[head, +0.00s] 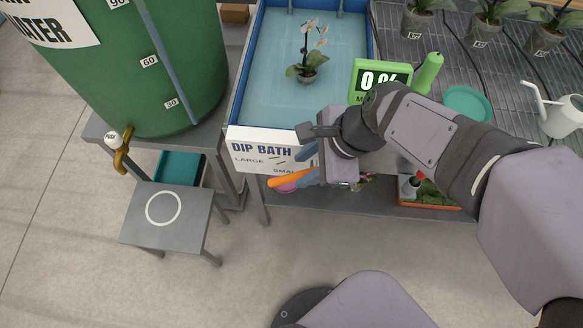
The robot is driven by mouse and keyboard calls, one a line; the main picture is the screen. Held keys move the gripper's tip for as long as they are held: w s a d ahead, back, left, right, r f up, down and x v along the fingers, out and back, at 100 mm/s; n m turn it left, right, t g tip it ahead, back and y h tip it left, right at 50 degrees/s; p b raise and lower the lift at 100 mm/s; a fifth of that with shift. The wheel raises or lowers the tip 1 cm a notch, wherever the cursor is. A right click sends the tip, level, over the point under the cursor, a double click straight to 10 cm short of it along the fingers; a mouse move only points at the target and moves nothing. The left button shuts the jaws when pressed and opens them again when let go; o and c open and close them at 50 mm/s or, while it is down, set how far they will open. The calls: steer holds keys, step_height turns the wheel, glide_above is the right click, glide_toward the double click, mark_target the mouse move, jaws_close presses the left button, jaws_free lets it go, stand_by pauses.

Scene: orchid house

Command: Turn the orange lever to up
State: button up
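The orange lever (287,181) shows below the front panel of the dip bath (262,152). Its free end points left and slightly down; its right end is hidden by my gripper. My gripper (306,166) is right at the lever, with its blue fingertips parted, one above and one near the lever's lower edge. I cannot tell whether either finger touches the lever. The lever's pivot and any position marks are hidden.
A green water tank (150,75) with a brass tap (122,160) stands at the left, above a grey stool (170,217). An orchid (307,62) stands in the bath. A green timer (380,80) sits right of the bath.

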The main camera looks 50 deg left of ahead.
mark_target(296, 174)
steer(key=shift+b+x, duration=0.4)
steer(key=shift+x, duration=3.2)
jaws_close()
